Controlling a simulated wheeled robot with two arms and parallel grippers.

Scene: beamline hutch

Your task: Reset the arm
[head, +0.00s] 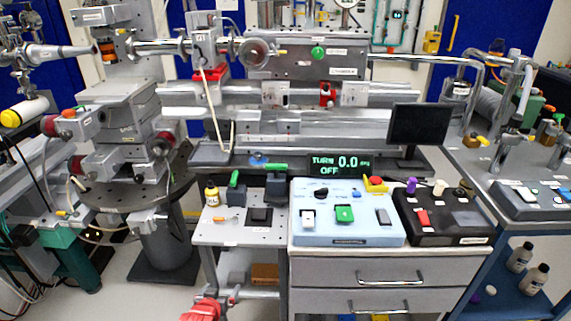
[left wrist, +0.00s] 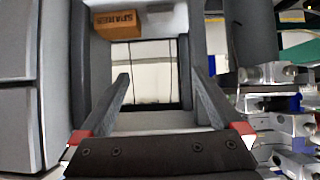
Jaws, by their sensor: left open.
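My left gripper (head: 240,294) shows low in the head view, at the bottom edge, in front of the small white side table and below its top. Red parts of it show at the lower left, and most of the arm behind is out of the picture. In the left wrist view its two dark fingers (left wrist: 160,74) stand wide apart with nothing between them. Beyond them is a shelf space with an orange-brown box (left wrist: 117,23) marked SPARES, apart from the fingers. My right gripper is in neither view.
A round-based stand (head: 163,245) is at left. Floor shows between them.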

